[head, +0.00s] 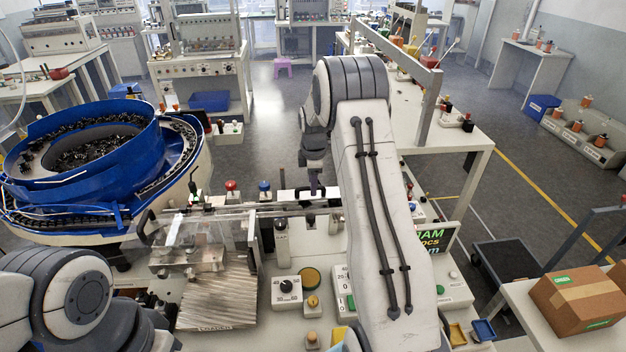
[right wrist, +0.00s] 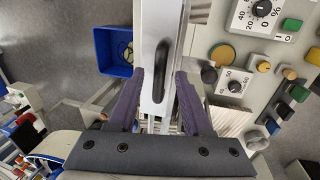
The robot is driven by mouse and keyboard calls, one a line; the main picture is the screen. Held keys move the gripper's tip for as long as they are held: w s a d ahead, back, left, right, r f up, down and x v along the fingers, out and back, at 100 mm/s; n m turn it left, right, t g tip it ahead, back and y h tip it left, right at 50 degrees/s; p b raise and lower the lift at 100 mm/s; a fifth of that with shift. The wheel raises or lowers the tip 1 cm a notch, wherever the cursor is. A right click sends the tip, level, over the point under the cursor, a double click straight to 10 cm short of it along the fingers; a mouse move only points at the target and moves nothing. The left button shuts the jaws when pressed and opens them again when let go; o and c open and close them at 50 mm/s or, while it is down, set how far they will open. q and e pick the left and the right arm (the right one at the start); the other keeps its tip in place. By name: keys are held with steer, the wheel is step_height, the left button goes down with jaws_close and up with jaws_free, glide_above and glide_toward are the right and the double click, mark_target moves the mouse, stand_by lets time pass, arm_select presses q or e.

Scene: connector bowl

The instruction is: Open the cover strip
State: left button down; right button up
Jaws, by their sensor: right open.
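The cover strip (right wrist: 151,25) is a long pale strip with a dark upright handle (right wrist: 160,72), seen in the right wrist view. My right gripper (right wrist: 161,80) is open, with one purple finger on each side of the handle. The fingers look apart from the handle, and I cannot tell how far above the strip they are. In the head view my right gripper (head: 315,186) points down over the rail at the back of the workstation, and the handle cannot be made out there. Of my left arm only a joint shows at lower left; its gripper is out of view.
A blue bowl feeder (head: 85,140) full of dark parts stands at the left. A panel with knobs and buttons (head: 287,289) lies in front of the rail. Below the strip, a blue bin (right wrist: 112,50) shows in the right wrist view. A cardboard box (head: 578,300) sits at the right.

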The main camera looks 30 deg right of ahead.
steer(key=shift+f, duration=0.2)
steer(key=shift+c, duration=0.3)
jaws_close()
stand_by(1.1)
